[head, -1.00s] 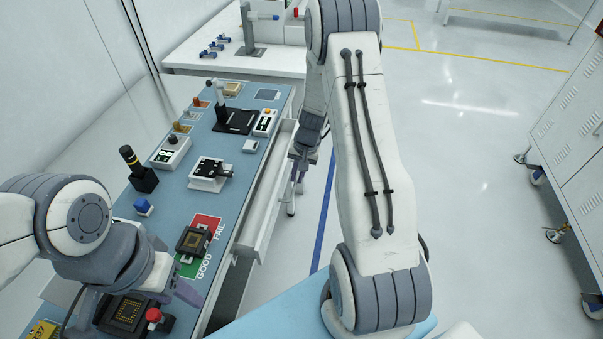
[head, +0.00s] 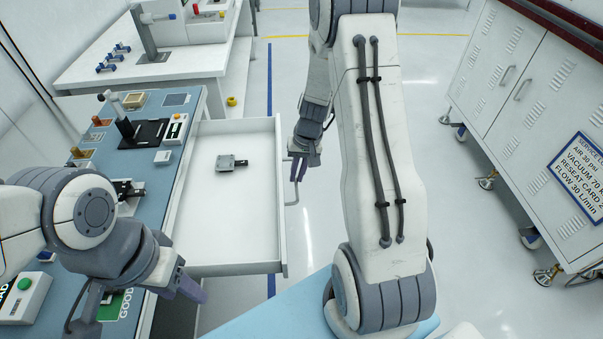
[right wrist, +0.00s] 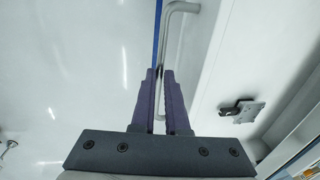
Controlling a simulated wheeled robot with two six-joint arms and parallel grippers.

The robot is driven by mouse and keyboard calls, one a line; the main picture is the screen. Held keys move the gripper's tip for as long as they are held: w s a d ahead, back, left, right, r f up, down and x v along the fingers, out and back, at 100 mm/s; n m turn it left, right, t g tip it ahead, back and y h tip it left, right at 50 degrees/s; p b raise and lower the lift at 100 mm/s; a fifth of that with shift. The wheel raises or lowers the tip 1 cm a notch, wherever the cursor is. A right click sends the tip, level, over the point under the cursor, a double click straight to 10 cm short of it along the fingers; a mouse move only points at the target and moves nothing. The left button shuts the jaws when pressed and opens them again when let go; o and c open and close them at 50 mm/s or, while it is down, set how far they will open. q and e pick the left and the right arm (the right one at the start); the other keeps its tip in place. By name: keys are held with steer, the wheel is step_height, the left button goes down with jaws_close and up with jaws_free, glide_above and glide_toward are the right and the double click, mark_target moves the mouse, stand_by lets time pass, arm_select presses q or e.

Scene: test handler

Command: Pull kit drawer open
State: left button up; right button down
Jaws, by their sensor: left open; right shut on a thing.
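The white kit drawer (head: 228,236) stands pulled out from the right side of the blue-topped bench in the head view. A small grey metal part with a dark tip (head: 230,162) lies inside it, and it also shows in the right wrist view (right wrist: 243,110). The bar handle (head: 292,190) is on the drawer's front. My right gripper (head: 299,168) is shut on this handle; in the right wrist view its purple fingers (right wrist: 164,100) stand on either side of the bar (right wrist: 172,60).
The bench top (head: 180,130) carries a black fixture (head: 150,133) and several small devices. A second white bench (head: 200,50) stands behind. A white cabinet on casters (head: 510,90) is at the right. Floor between drawer and cabinet is clear.

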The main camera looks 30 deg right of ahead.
steer(key=shift+s+d, duration=0.15)
steer(key=shift+s, duration=0.05)
steer(key=c, duration=0.9)
jaws_free()
steer(key=r, duration=0.3)
steer(key=d+r, duration=0.1)
steer(key=r, duration=0.3)
steer(key=d+r, duration=0.1)
steer(key=r, duration=0.2)
steer(key=shift+s+r+p, duration=0.2)
steer(key=shift+s+p, duration=0.1)
steer(key=shift+s, duration=0.1)
steer(key=shift+a, duration=0.15)
